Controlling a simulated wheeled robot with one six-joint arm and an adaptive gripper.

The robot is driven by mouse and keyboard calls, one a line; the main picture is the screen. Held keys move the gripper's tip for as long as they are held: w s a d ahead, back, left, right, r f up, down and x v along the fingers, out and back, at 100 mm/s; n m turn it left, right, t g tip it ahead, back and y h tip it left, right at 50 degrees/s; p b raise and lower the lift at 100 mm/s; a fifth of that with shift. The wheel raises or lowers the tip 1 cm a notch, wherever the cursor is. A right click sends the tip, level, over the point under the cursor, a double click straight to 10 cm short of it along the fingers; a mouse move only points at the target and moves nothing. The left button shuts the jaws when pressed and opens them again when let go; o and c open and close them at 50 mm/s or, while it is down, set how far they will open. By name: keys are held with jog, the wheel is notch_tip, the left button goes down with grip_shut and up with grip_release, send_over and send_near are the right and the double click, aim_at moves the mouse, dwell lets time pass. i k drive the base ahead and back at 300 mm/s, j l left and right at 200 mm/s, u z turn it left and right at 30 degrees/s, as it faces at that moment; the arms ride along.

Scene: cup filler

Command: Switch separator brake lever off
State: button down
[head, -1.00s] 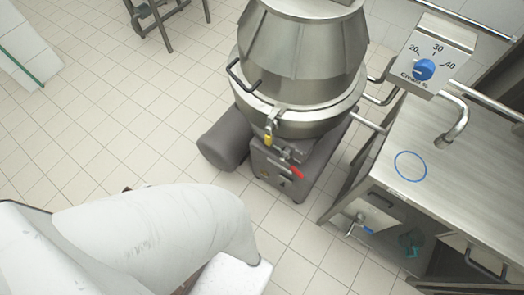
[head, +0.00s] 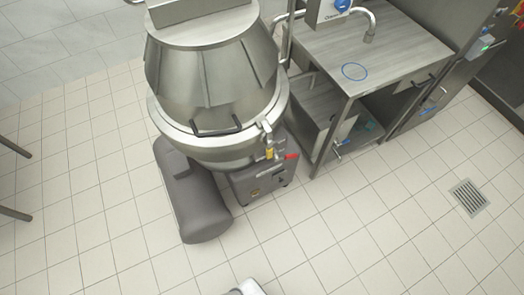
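The separator (head: 215,85) is a large steel drum on a dark grey base (head: 262,180), with a grey motor cylinder (head: 195,200) at its left. A small red-tipped lever (head: 291,156) sticks out to the right at the top of the base. A yellow-tipped handle (head: 269,153) hangs just left of it. I cannot tell from the frames which of these is the brake lever. A black bar handle (head: 216,131) is on the drum's front. My gripper is not in view; only a small white piece of my arm shows at the bottom edge, well apart from the separator.
A steel table (head: 375,50) with a blue ring mark (head: 354,71), a tap (head: 369,30) and a blue dial (head: 342,5) stands right of the separator. A blue-handled valve (head: 338,154) sits below it. The tiled floor in front is clear, with a drain (head: 469,197) at right.

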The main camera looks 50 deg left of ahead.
aim_at(276, 157)
jog(key=u, duration=1.05)
jog(key=i+l+z, duration=0.25)
jog(key=i+l, duration=0.15)
jog(key=i, duration=0.3)
